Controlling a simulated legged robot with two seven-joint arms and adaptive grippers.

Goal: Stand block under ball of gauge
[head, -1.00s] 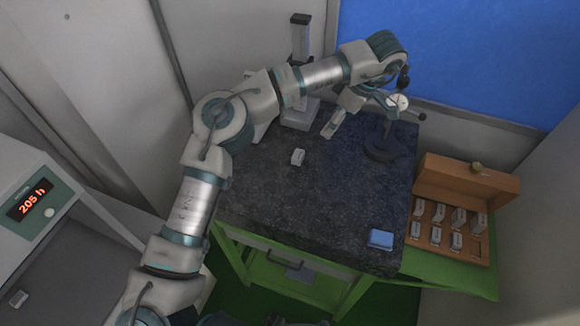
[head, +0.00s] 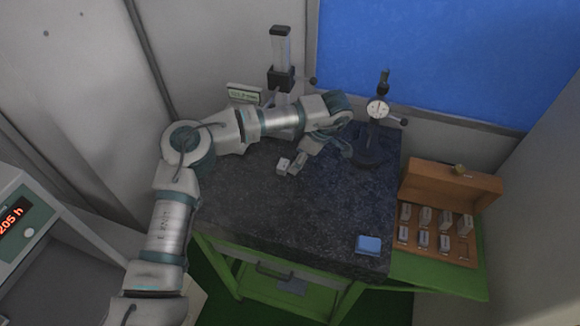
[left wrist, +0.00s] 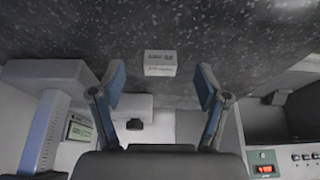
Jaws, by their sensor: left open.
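A small white block (head: 283,166) with dark markings lies on the dark granite table top (head: 250,215). It also shows in the left wrist view (left wrist: 160,63), just beyond and between my fingertips. My left gripper (head: 294,168) is open and empty, right beside the block in the head view. The dial gauge (head: 377,109) stands on its round dark base toward the back right of the table. The ball under its dial is too small to make out. My right gripper is not in view.
A blue item (head: 369,245) lies at the table's front right corner. An open wooden case (head: 450,185) with several blocks stands to the right. A second stand (head: 280,75) with a green display (head: 243,93) is at the back left. The front middle of the table is clear.

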